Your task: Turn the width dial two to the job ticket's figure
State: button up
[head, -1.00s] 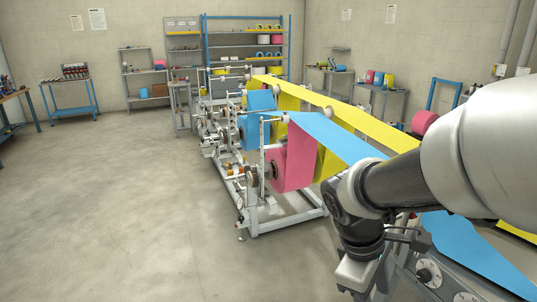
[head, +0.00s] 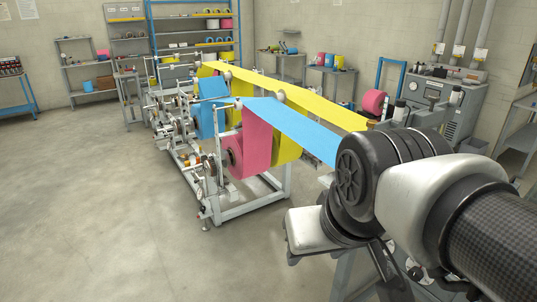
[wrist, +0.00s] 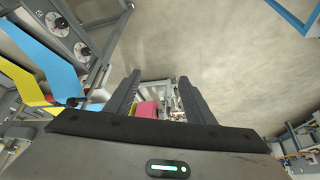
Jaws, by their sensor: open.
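Two round dials with dark knobs on pale plates show on a grey machine panel at the upper left of the wrist view, one higher (wrist: 60,26) and one lower (wrist: 81,50). I cannot tell which is width dial two or read their figures. In the head view my arm hides most of the panel and the fingertips do not show. I cannot make out the job ticket in either view.
Blue web (head: 300,130) and yellow web (head: 310,102) run from the roll stand (head: 250,208) toward the machine behind my arm. A pink roll (head: 257,140) hangs on the stand. A grey cabinet (head: 465,115) stands at the right. The floor (head: 90,220) at the left is clear.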

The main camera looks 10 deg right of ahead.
aim_at(415, 274)
jog(key=z, duration=1.95)
jog(key=u, duration=0.45)
jog(key=i+l+u, duration=0.25)
jog(key=k+z, duration=0.1)
jog(key=z, duration=0.5)
jog(key=u, duration=0.6)
jog(key=i+j+z, duration=0.25)
jog(key=j+z, duration=0.25)
jog(key=i+j, duration=0.05)
